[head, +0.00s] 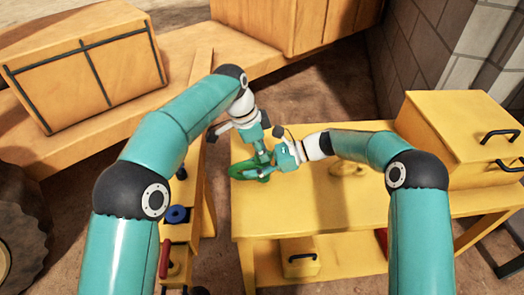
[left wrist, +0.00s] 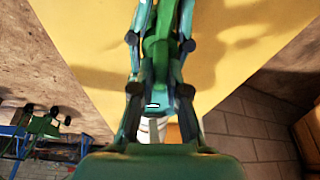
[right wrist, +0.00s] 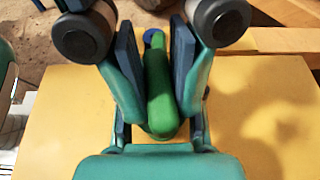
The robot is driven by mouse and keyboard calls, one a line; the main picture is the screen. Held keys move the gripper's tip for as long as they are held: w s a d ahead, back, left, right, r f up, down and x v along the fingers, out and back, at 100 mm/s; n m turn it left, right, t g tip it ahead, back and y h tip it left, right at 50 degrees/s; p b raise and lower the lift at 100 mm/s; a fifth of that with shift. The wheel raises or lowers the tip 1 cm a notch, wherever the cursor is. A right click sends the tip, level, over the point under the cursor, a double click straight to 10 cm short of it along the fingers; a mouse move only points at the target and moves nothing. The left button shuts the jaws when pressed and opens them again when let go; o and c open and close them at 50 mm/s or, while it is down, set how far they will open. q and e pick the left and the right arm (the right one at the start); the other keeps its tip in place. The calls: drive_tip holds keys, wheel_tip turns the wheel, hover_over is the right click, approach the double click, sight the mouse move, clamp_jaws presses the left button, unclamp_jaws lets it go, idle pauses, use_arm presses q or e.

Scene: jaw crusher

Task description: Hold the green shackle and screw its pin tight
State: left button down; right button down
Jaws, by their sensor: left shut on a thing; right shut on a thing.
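The green shackle (head: 238,171) is at the left end of the yellow bench, its rounded bow pointing left. My left gripper (head: 263,161) comes down from above and is shut on the shackle; green shows between its fingers in the left wrist view (left wrist: 160,48). My right gripper (head: 277,156) comes from the right, close beside the left one, and is shut on a green part at the shackle's pin side. In the right wrist view a long green piece (right wrist: 159,90) lies between its fingers. The grippers hide much of the pin, so its seating cannot be told.
The yellow bench (head: 330,213) is mostly bare; a small pale object (head: 347,169) lies behind my right forearm. A yellow drawer box (head: 455,130) stands right. A cart with a blue disc (head: 177,214) and red handle (head: 164,260) stands left. A block wall (head: 445,45) is behind.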

drive_tip(key=shift+r, duration=0.1)
use_arm(q)
drive_tip(key=m, duration=0.2)
drive_tip(key=m+g, duration=0.1)
drive_tip(key=m, duration=0.2)
drive_tip(key=shift+g, duration=0.3)
drive_tip(key=c, duration=1.1)
unclamp_jaws()
drive_tip(key=shift+n, duration=0.5)
